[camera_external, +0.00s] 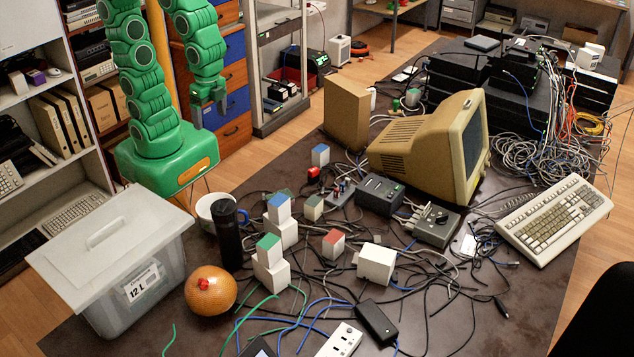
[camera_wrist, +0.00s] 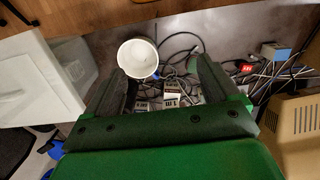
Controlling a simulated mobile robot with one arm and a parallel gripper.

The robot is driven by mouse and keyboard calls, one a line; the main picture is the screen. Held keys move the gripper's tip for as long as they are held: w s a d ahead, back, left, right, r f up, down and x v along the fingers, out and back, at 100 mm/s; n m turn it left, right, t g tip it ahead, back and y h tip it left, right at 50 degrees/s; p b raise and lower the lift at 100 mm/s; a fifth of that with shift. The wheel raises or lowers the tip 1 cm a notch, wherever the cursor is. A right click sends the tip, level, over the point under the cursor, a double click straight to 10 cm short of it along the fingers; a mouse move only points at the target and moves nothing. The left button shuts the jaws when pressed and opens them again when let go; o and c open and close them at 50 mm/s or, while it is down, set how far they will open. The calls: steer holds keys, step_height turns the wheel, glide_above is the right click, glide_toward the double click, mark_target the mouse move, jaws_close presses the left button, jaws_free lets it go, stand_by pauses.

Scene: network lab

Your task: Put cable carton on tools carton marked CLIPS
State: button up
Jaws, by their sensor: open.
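Several small cartons stand on the dark table (camera_external: 520,295). One blue-topped carton (camera_external: 278,208) sits on a white carton (camera_external: 284,235), and a green-topped carton (camera_external: 268,250) sits on another white carton (camera_external: 271,277). A red-topped carton (camera_external: 333,243), a larger white carton (camera_external: 376,264) and a blue-topped carton (camera_external: 320,155) stand apart. I cannot read which is the cable carton or which is marked CLIPS. My gripper (camera_external: 208,108) is raised beyond the table's left edge, open and empty. In the wrist view, white cartons with dark print (camera_wrist: 172,98) show between its fingers, partly hidden.
A beige monitor (camera_external: 425,150) stands behind. Loose cables (camera_external: 430,285) cover much of the table.

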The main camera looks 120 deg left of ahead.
steer(key=s, duration=1.3)
steer(key=shift+s+g, duration=0.25)
steer(key=shift+g, duration=0.05)
